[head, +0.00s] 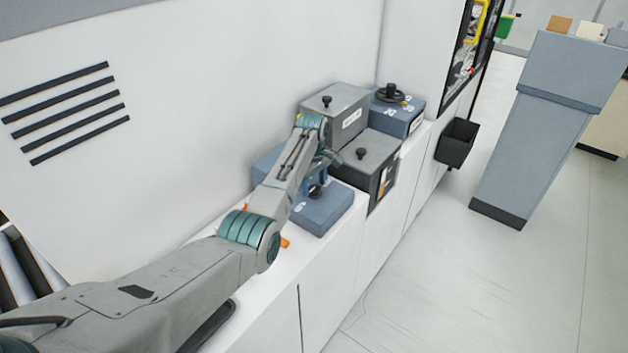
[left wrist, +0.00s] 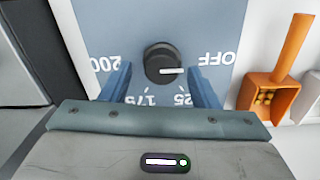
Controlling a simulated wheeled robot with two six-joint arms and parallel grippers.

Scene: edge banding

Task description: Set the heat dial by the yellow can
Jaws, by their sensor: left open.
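The heat dial is a round black knob (left wrist: 161,62) with a white pointer mark, on a blue-grey panel (left wrist: 215,15) in the left wrist view. White marks around it read OFF, 200, 175 and what looks like 25, upside down. The pointer mark points right, between OFF and 25. My left gripper (left wrist: 160,76) is open, its blue fingers on either side of the knob and apart from it. In the head view the knob (head: 316,192) shows on a low blue-grey box (head: 325,215), partly behind my left gripper (head: 322,165). I see no yellow can. My right gripper is not in view.
An orange scoop (left wrist: 272,85) lies right of the panel in the left wrist view. Grey boxes with black knobs (head: 361,153) and a blue box with a handwheel (head: 391,94) stand behind on the white counter. A black bin (head: 456,143) hangs from its side.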

